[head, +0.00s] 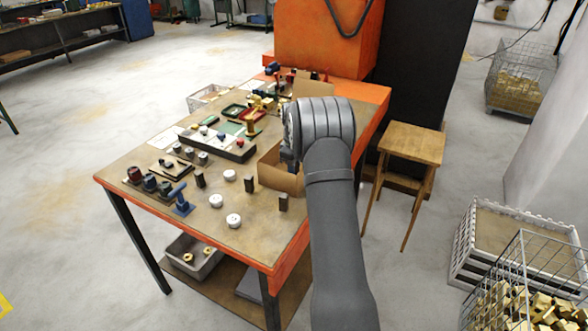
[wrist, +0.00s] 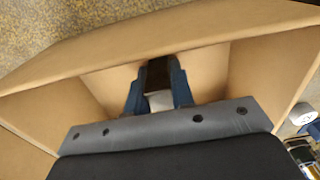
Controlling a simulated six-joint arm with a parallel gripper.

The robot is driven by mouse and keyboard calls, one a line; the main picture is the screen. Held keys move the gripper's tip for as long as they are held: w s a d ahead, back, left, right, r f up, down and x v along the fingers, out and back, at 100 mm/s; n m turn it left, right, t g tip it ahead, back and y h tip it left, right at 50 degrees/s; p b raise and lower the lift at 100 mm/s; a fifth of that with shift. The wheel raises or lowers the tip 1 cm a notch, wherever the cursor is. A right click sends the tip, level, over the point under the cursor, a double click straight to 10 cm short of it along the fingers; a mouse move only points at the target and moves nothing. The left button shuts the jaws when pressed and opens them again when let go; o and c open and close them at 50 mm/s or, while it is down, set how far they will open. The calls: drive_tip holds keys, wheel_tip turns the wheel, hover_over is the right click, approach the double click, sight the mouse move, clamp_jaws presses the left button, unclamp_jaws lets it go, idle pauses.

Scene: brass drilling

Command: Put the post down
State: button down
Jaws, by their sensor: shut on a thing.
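In the wrist view my gripper (wrist: 156,85) has its blue fingers closed on a dark post (wrist: 157,70). A pale grey part shows just below the dark part, between the fingers. The fingers and the post are over or inside an open cardboard box (wrist: 75,50), whose walls surround them. I cannot tell whether the post touches the box floor. In the head view the cardboard box (head: 278,178) stands on the workbench, partly behind my arm, and the gripper's fingers and the held post are hidden there.
The workbench (head: 232,250) also carries dark upright blocks (head: 283,202), white round pieces (head: 233,220), a blue stand (head: 182,205) and a long dark tray (head: 225,148). Its front is partly clear. A wooden stool (head: 412,143) stands to the right.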

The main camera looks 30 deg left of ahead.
drive_tip(key=c, duration=1.3)
unclamp_jaws()
drive_tip(key=shift+f, duration=0.1)
drive_tip(key=shift+o, duration=0.2)
wheel_tip(320, 180, up, 12)
drive_tip(key=shift+r, duration=0.2)
drive_tip(key=shift+f, duration=0.1)
wheel_tip(320, 180, down, 12)
drive_tip(key=shift+r, duration=2.15)
